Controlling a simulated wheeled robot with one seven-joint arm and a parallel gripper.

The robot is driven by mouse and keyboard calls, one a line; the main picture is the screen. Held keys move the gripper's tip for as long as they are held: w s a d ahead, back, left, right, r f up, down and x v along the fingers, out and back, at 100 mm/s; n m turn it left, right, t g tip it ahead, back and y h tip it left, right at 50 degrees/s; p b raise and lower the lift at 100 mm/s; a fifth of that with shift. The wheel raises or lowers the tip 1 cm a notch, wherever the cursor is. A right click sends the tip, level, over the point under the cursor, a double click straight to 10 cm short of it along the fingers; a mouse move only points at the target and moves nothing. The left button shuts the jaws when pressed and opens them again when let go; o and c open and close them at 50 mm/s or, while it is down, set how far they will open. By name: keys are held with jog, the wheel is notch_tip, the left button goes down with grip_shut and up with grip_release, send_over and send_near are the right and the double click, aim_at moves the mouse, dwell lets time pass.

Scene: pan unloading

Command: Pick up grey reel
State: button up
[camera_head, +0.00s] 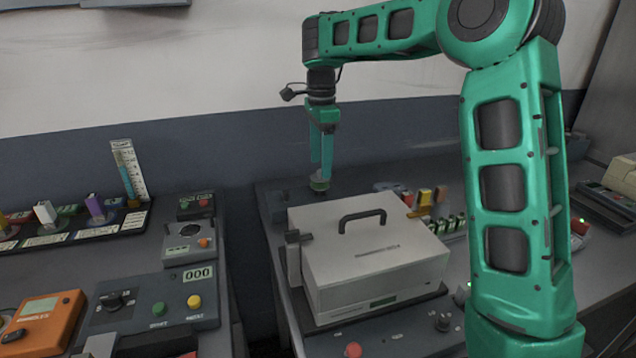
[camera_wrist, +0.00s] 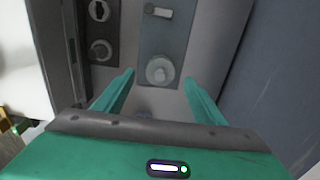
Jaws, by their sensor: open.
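A round light-grey piece with a raised centre, which looks like the grey reel (camera_wrist: 160,70), sits on a grey-blue plate (camera_wrist: 166,40) in the wrist view. My gripper (camera_wrist: 159,77) is open, with its two teal fingers on either side of it and a gap between. In the head view my gripper (camera_head: 321,176) points straight down behind the white box. A small round piece with a greenish tint shows at the fingertips there. I cannot tell whether the fingers touch it.
A white box (camera_head: 385,262) with a black handle stands in front of my gripper. Small coloured items (camera_head: 425,197) stand right of it. The wall (camera_head: 225,150) is close behind. A left bench holds control panels (camera_head: 155,306) and a rack (camera_head: 70,232).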

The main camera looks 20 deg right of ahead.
aim_at(320, 181)
jog(key=shift+w+f, duration=0.1)
jog(key=shift+f, duration=2.6)
jog(key=c, duration=1.2)
